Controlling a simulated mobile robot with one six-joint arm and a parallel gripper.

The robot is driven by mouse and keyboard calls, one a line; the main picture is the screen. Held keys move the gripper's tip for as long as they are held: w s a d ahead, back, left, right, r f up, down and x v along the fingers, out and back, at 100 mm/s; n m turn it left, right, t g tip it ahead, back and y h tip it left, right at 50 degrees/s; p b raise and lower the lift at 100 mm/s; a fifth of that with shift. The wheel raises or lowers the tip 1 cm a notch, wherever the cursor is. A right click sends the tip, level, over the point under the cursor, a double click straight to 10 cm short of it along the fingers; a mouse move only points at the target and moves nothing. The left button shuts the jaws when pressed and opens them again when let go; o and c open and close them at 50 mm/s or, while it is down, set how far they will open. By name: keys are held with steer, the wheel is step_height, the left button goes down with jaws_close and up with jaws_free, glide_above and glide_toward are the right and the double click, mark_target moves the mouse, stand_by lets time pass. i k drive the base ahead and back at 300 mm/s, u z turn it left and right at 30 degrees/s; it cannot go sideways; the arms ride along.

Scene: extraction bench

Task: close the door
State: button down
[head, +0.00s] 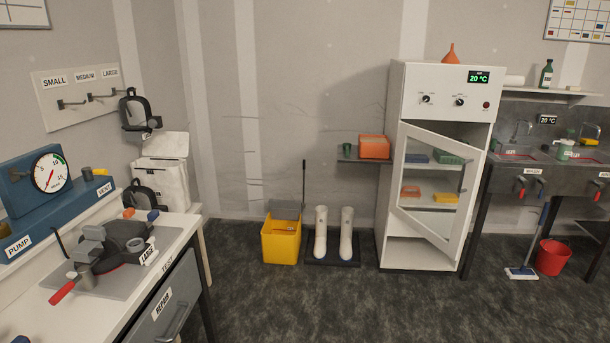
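A tall white cabinet (447,88) stands against the back wall, right of centre, with knobs and a green "20 °C" display on its top panel. Its glass door (402,170), in a white frame, stands ajar. The door appears hinged on the left, with its right edge swung out towards me. A dark gap shows above the door and along its right side. A handle (462,178) seems to sit near that right edge. Coloured items lie on shelves inside, partly seen through the glass. My gripper is not in view.
A yellow bucket (281,242) and white boots (345,233) on a dark mat stand left of the cabinet. A red bucket (552,257) and a floor brush (522,272) are right of it. A workbench (180,222) fills the left front. The floor before the cabinet is clear.

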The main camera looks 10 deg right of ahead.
mark_target(474, 158)
steer(key=u, duration=0.3)
steer(key=i, duration=1.45)
steer(key=u, duration=0.2)
